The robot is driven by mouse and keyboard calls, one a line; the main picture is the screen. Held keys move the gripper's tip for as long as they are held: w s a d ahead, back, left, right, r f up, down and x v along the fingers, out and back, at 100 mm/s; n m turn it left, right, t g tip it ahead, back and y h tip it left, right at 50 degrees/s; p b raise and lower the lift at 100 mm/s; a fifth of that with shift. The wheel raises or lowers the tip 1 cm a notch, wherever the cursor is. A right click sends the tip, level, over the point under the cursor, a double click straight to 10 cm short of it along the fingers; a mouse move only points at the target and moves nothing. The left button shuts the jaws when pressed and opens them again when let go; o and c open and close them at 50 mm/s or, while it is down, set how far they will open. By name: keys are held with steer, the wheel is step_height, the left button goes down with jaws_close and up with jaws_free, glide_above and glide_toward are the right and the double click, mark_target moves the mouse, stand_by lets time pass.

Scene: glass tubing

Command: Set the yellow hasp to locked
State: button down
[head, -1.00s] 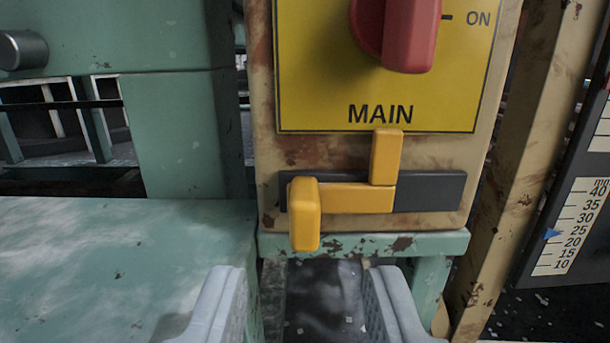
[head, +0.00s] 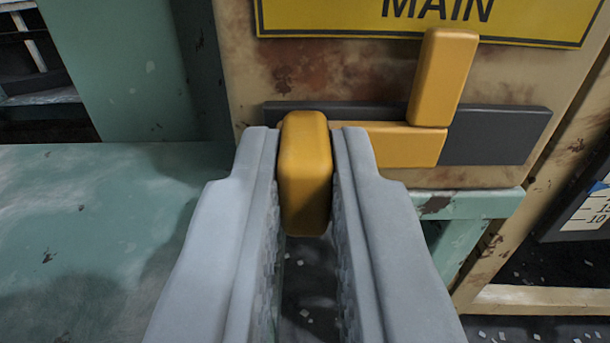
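The yellow hasp (head: 400,144) is a flat bar lying across a dark horizontal rail on a rusty cream panel below the word MAIN. A rounded yellow handle (head: 305,175) sticks out toward me at the bar's left end. A tilted yellow upright piece (head: 443,78) rises from its right end. My gripper (head: 305,150) has its two grey fingers on either side of the handle, with no clear gap at the fingertips; it looks shut on the handle. No lock marking shows near the hasp.
The dark rail (head: 495,136) runs on bare to the right of the hasp. A green surface (head: 80,240) lies to the left. A green ledge (head: 470,203) is under the panel, and a scale plate (head: 595,205) stands at the far right.

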mark_target(392, 139)
steer(key=shift+d, duration=1.4)
steer(key=c, duration=1.8)
jaws_free()
steer(key=shift+c, duration=0.2)
steer(key=o, duration=0.4)
steer(key=shift+d, duration=0.1)
steer(key=s, duration=1.7)
steer(key=shift+s+d, duration=0.2)
steer(key=shift+d, duration=0.1)
steer(key=shift+r, duration=0.1)
